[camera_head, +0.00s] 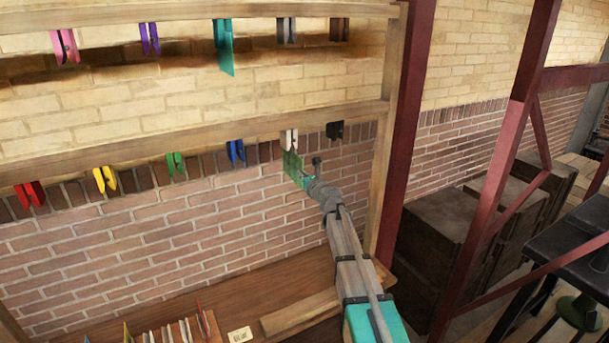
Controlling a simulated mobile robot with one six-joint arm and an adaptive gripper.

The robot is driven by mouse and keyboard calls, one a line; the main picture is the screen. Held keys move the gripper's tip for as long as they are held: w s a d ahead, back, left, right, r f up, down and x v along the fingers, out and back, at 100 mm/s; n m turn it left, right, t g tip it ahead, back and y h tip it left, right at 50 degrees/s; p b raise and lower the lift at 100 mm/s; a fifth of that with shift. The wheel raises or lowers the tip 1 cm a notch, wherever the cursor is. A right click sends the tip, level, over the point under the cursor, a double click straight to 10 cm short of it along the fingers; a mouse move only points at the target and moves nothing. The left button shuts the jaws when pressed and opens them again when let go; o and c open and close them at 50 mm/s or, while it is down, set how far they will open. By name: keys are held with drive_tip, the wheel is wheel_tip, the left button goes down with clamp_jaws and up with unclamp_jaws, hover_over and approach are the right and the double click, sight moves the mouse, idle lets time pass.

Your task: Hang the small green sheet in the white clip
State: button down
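The white clip (289,139) hangs from the lower wooden rail, toward its right end. The small green sheet (291,161) is directly below it, with its top edge at the clip's jaws. I cannot tell whether the jaws pinch it. My gripper (307,174) is at the lower right of the sheet, reaching up from below. Its fingers are small and partly hidden by the sheet, so their grip on it is unclear.
A black clip (335,130) hangs close to the right of the white one, and a blue clip (236,151) to its left. A teal sheet (224,48) hangs from the upper rail. A wooden bench (245,310) is below. A dark red post (406,125) stands at the right.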

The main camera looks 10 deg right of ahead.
drive_tip(key=c, duration=1.3)
unclamp_jaws()
drive_tip(key=shift+c, duration=0.2)
drive_tip(key=o, duration=0.6)
drive_tip(key=shift+o, duration=1.3)
drive_tip(key=shift+s, duration=0.25)
drive_tip(key=v, duration=0.7)
drive_tip(key=shift+w, duration=0.1)
